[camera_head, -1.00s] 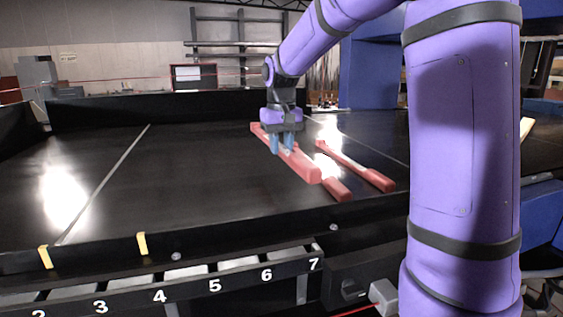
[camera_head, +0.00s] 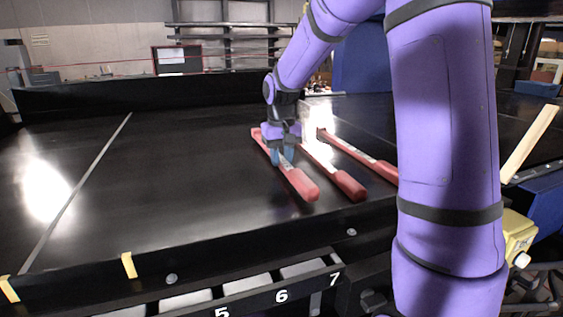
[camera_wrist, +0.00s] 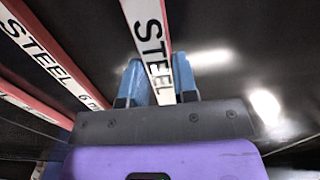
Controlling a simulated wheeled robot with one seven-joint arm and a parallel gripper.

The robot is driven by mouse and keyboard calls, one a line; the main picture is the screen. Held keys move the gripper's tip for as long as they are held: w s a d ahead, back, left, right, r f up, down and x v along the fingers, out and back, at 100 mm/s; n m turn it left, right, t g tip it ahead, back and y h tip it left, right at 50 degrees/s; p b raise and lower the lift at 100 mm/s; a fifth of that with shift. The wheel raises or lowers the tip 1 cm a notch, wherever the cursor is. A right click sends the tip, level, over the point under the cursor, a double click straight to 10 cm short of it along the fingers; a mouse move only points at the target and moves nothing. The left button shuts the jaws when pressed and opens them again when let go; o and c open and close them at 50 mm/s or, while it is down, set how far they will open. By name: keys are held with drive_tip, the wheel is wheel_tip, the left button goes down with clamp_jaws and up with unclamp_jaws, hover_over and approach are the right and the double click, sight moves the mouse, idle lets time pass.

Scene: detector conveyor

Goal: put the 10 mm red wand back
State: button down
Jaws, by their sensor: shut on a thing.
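Three red wands with white label strips are over the black conveyor. My gripper (camera_head: 283,157) is shut on the leftmost wand (camera_head: 303,184), around its label strip. In the wrist view this held wand (camera_wrist: 149,30) reads "STEEL"; its size marking is hidden between the fingers. I cannot tell whether it touches the belt or hangs just above it. The middle wand (camera_head: 346,183) lies beside it, and in the wrist view this wand (camera_wrist: 48,68) reads "STEEL 6 m". The right wand (camera_head: 350,152) is partly hidden by my arm. No "10 mm" marking is readable.
The black conveyor (camera_head: 150,190) is bare to the left of the wands, with a pale line across it. A numbered rack (camera_head: 255,297) is below its front edge. Yellow tape (camera_head: 128,265) marks that edge. A pale wooden piece (camera_head: 530,142) is at the right.

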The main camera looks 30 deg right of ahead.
sight(282, 159)
drive_tip(key=shift+f, duration=0.65)
drive_tip(key=c, duration=0.9)
unclamp_jaws()
drive_tip(key=shift+f, duration=0.15)
wheel_tip(282, 159, up, 12)
drive_tip(key=s+a+r+n+t, duration=0.1)
drive_tip(key=s+a+r, duration=0.1)
drive_tip(key=s, duration=0.5)
drive_tip(key=s+a+r+t, duration=0.1)
drive_tip(key=s+a+r, duration=0.15)
drive_tip(key=s, duration=0.45)
drive_tip(key=shift+s+a+f+n+t, duration=0.2)
drive_tip(key=shift+s+a+f+t, duration=0.45)
drive_tip(key=shift+s, duration=1.8)
drive_tip(key=shift+s+a+f+n+t, duration=0.2)
drive_tip(key=shift+s+a+f+t, duration=0.45)
drive_tip(key=shift+s, duration=1.8)
drive_tip(key=shift+s+a+f+n+t, duration=0.3)
drive_tip(key=shift+s+f, duration=0.65)
drive_tip(key=shift+s, duration=1.5)
